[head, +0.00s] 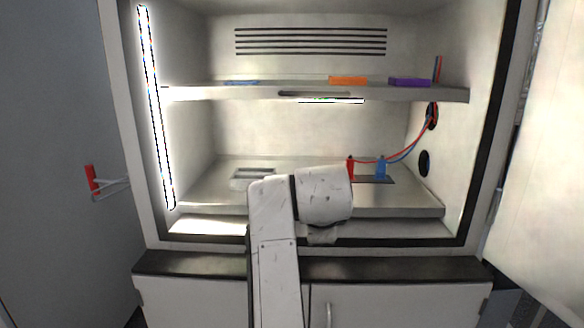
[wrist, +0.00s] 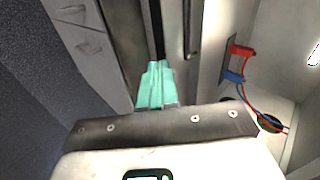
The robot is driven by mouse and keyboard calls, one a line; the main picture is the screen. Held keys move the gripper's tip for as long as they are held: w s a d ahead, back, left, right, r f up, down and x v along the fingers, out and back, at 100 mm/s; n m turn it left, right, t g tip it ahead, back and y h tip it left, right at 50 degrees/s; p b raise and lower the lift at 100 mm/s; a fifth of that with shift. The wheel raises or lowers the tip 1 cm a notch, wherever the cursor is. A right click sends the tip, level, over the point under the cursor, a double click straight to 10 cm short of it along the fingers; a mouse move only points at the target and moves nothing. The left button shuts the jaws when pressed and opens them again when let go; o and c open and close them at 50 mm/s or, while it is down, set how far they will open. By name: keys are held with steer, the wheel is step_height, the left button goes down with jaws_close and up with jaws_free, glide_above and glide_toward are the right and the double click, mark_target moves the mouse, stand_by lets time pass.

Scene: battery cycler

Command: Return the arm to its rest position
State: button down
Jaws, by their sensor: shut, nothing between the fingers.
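My white arm (head: 273,250) rises in front of the cabinet in the head view, its upper link (head: 322,195) bent to the right before the lower deck. My gripper is hidden in that view. In the wrist view my gripper (wrist: 158,66) shows as two teal fingers pressed together, with nothing between them. The fingertips point toward a dark edge strip and the pale cabinet front.
A red clip (head: 350,167) and a blue clip (head: 381,168), with cables, stand on the lower deck (head: 400,203). The upper shelf (head: 220,93) holds an orange block (head: 348,81) and a purple block (head: 409,82). An open door (head: 545,160) stands at right.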

steer(key=s+d+f+n+g+h, duration=0.15)
steer(key=s+d+f+n, duration=0.25)
steer(key=s+d+f, duration=0.6)
steer(key=s+d+f+n+g, duration=0.2)
steer(key=s+d+f+n, duration=0.35)
steer(key=f, duration=0.75)
steer(key=s+d+f+n+g, duration=0.1)
steer(key=s+d+f+n, duration=0.1)
steer(key=s, duration=0.8)
steer(key=s+d+f+n+g+y, duration=0.1)
steer(key=s+f, duration=0.4)
steer(key=s, duration=0.6)
steer(key=s+d+f+n+g+y, duration=0.1)
steer(key=s+d+f+n+g, duration=0.1)
steer(key=s, duration=0.9)
step_height(320, 180, down, 2)
steer(key=d+n, duration=0.1)
steer(key=n, duration=0.2)
steer(key=shift+s+d+f, duration=0.15)
steer(key=shift+s+d, duration=0.05)
steer(key=shift+g, duration=0.25)
